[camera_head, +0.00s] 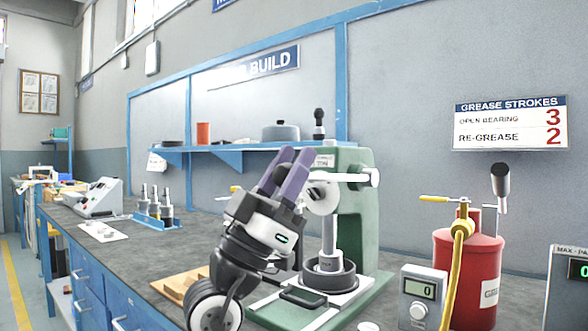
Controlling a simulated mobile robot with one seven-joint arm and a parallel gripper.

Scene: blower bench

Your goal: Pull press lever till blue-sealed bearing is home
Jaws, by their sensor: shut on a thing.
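The green arbor press (352,215) stands on the bench right of centre. Its pale ram (329,232) reaches down into a dark round housing (328,277) on the press base. I cannot make out a blue-sealed bearing; the housing wall and ram hide what is inside. My gripper (294,156), with two purple fingers, is in front of the press's left side, close to the round pinion hub (322,198). It is shut on the press lever, whose gripped part is mostly hidden between the fingers. A pale cross bar with a white end (375,177) sticks out right of the press head.
A red grease canister (468,268) with a yellow hose and a grey counter box reading 0 (424,297) stand right of the press. A wooden board (180,284) lies left. A blue rack (157,220) stands farther back. The bench between is mostly clear.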

